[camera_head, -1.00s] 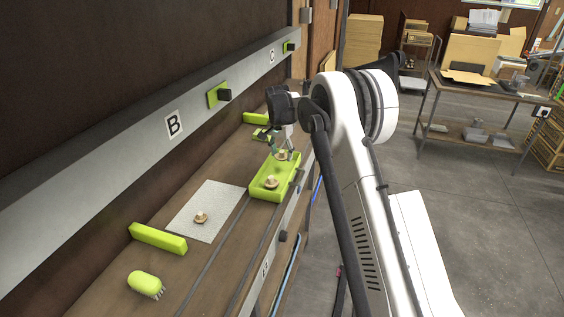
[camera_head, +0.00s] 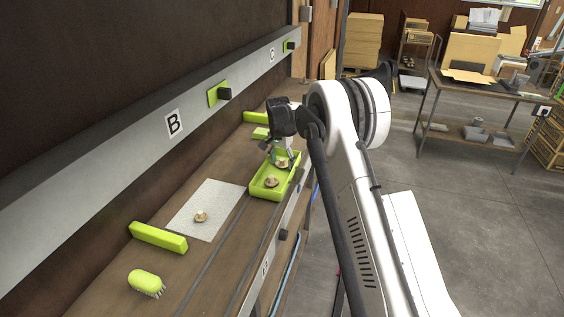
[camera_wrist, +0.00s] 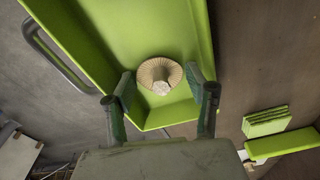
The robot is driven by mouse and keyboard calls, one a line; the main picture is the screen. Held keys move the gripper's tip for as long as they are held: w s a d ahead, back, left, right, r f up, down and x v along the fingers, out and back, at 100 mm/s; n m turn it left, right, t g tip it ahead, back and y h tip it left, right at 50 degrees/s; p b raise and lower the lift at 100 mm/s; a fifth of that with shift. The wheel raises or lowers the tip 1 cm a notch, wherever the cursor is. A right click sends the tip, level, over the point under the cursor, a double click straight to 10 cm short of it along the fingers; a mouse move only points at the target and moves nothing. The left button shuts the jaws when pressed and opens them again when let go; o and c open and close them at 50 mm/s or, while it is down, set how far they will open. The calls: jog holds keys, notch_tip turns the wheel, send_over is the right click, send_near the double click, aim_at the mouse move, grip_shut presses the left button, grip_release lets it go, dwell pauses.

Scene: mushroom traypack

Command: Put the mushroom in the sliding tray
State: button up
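The green sliding tray (camera_head: 262,194) stands on the shelf in the head view, and its wall also shows in the wrist view (camera_wrist: 205,50). One mushroom (camera_head: 271,181) lies in its near part. A second mushroom (camera_head: 282,164) is in its far part under my gripper (camera_head: 282,152). In the wrist view, a pale brown mushroom (camera_wrist: 160,74) with its stem toward the camera appears over the tray floor. My gripper's fingers (camera_wrist: 162,95) stand apart on either side of it, with narrow gaps visible. A third mushroom (camera_head: 201,216) lies on the white mat (camera_head: 215,200).
A green block (camera_head: 158,237) and a green brush (camera_head: 146,283) lie on the near shelf. Another green block (camera_head: 255,118) lies beyond the tray. The grey rail (camera_head: 130,150) marked B runs along the wall behind the shelf.

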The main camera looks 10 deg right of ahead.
aim_at(281, 166)
jog(key=shift+r, duration=0.1)
notch_tip(281, 166, up, 12)
jog(key=s, duration=0.1)
jog(key=s+r+n+t, duration=0.1)
jog(key=s+r+n, duration=0.1)
jog(key=s+r, duration=0.85)
jog(key=s+r+n+t, duration=0.2)
jog(key=s+r, duration=0.5)
jog(key=s, duration=0.7)
jog(key=s+f+n+t, duration=0.1)
jog(key=s+f, duration=0.3)
jog(key=s, duration=0.9)
jog(key=s+f+n+t, duration=0.2)
jog(key=s+f+n, duration=0.1)
jog(key=s, duration=1.1)
jog(key=shift+s+a+f+n+y, duration=0.15)
jog(key=shift+a+f+n+y, duration=0.2)
jog(key=shift+f, duration=0.25)
jog(key=shift+d, duration=0.1)
